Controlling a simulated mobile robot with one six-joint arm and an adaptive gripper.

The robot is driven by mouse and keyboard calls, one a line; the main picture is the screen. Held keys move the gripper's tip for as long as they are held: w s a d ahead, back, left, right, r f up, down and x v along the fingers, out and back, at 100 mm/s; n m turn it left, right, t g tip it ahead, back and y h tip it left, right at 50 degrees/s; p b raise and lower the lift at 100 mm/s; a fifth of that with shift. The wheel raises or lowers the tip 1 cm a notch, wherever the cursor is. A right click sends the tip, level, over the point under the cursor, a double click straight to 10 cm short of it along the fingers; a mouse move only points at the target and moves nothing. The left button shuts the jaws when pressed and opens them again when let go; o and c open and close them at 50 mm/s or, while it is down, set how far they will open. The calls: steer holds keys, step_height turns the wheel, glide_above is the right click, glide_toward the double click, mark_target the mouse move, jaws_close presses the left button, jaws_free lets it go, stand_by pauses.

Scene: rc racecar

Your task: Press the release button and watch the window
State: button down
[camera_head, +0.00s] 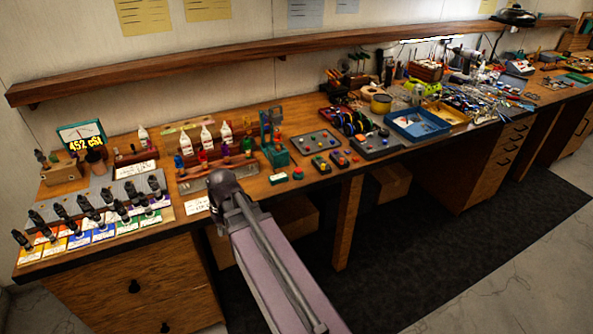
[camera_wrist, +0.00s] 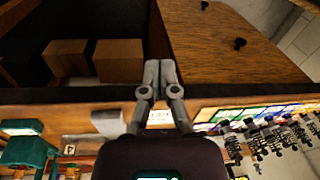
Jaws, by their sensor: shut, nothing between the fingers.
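My gripper (camera_wrist: 160,75) is shut and empty in the wrist view, its fingertips together in front of the bench's front edge. In the head view, my arm reaches up to the bench front and its fingers are hidden. Small coloured push buttons sit on the bench, including a red one (camera_head: 298,173), a green one (camera_head: 278,178) and a pair on a dark box (camera_head: 320,164). I cannot tell which is the release button. A meter (camera_head: 82,134) at the far left has a dial window and yellow digits reading about 452 cSt. No other window is clear.
The wooden bench (camera_head: 225,200) runs along the wall below a shelf (camera_head: 200,72). Dark-handled pieces on coloured cards (camera_head: 102,235) fill its left end; white bottles (camera_head: 206,136) and a teal device (camera_head: 272,150) stand behind. A blue tray (camera_head: 417,124) and clutter lie right. Boxes (camera_wrist: 118,60) stand underneath.

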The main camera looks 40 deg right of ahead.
steer(key=w+d+r+m+t+y, duration=0.1)
steer(key=w+d+r+t+y, duration=0.1)
steer(key=w+d, duration=0.6)
step_height(320, 180, up, 6)
steer(key=m+t+p, duration=0.3)
steer(key=t, duration=0.3)
glide_above(299, 170)
steer(key=shift+w+d, duration=0.1)
steer(key=shift+f+b, duration=0.15)
steer(key=shift+b, duration=0.3)
step_height(299, 170, down, 8)
steer(key=b, duration=0.8)
steer(key=shift+f, duration=0.2)
